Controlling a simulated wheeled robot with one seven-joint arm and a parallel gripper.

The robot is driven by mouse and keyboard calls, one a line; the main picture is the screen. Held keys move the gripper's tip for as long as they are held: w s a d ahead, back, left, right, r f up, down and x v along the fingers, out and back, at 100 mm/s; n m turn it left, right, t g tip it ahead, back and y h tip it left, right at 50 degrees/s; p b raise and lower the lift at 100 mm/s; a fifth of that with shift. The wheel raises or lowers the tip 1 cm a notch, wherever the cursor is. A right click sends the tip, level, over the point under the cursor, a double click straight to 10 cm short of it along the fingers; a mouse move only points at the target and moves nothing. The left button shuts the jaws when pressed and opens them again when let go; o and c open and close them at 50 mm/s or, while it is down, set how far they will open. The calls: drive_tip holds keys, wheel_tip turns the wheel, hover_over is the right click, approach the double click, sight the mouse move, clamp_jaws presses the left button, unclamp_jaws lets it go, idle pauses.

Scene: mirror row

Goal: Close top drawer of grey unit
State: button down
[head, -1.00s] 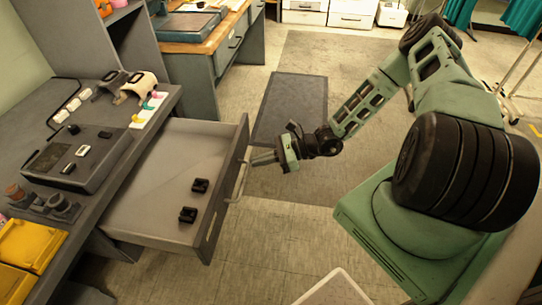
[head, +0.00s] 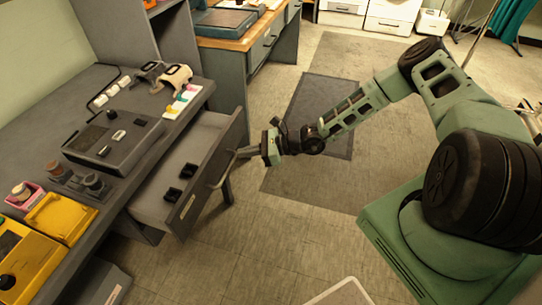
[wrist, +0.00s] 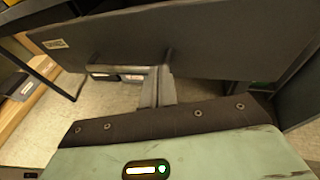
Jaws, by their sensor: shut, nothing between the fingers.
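The grey unit's top drawer (head: 200,196) stands partly open, sticking out from under the worktop in the head view. Two small black blocks (head: 180,182) lie inside it. Its front carries a bar handle (head: 220,178) and a small label. My gripper (head: 243,153) is shut and empty, its fingertips at the drawer front by the far end of the handle. In the wrist view the dark drawer front (wrist: 215,40) fills the top, and my shut fingers (wrist: 160,85) reach up to it beside the handle. Exact contact is hard to tell.
The worktop holds a grey device (head: 113,137), a yellow tray (head: 62,218) and small items. A wood-topped desk (head: 235,32) stands beyond the unit. White cabinets (head: 388,18) are at the back.

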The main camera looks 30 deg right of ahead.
drive_tip(key=w+a+b, duration=0.2)
drive_tip(key=w+a, duration=0.7)
drive_tip(key=shift+w+a+f, duration=0.1)
drive_tip(key=shift+w+a, duration=0.2)
drive_tip(key=shift+w, duration=0.05)
drive_tip(key=shift+w+a, duration=0.2)
drive_tip(key=shift+w+a+r, duration=0.1)
drive_tip(key=shift+r, duration=0.15)
drive_tip(key=shift+r, duration=0.1)
